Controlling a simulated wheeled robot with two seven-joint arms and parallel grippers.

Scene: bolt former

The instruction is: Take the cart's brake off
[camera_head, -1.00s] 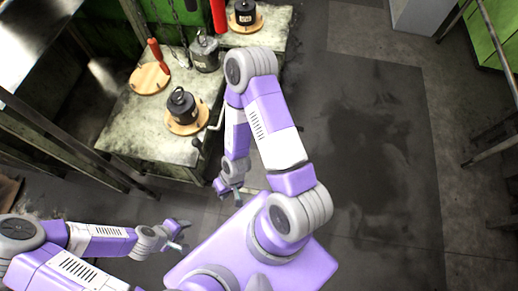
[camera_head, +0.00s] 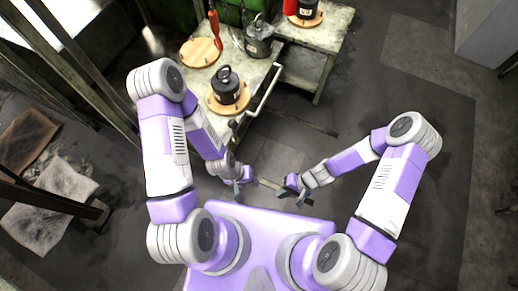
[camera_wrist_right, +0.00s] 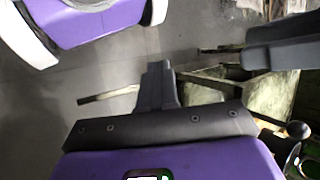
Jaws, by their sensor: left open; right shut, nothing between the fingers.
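The cart (camera_head: 197,88) is a worn grey metal bench ahead of me in the head view, with a pale handle bar (camera_head: 264,90) along its right side. A small dark knob (camera_head: 233,124) shows at its near corner; a round dark knob on a lever (camera_wrist_right: 298,130) is at the right edge of the wrist view. I cannot tell whether it is the brake. My left gripper (camera_head: 239,187) is open and empty, below the cart's near end. My right gripper (camera_head: 294,193) is shut and empty, right of the left one and apart from the cart.
On the cart are a black weight (camera_head: 228,90) on a wooden disc, a grey canister (camera_head: 259,42) and a red-handled tool (camera_head: 214,22). A second bench (camera_head: 318,48) stands behind. Metal posts rise at left. The floor (camera_head: 400,95) at right is clear.

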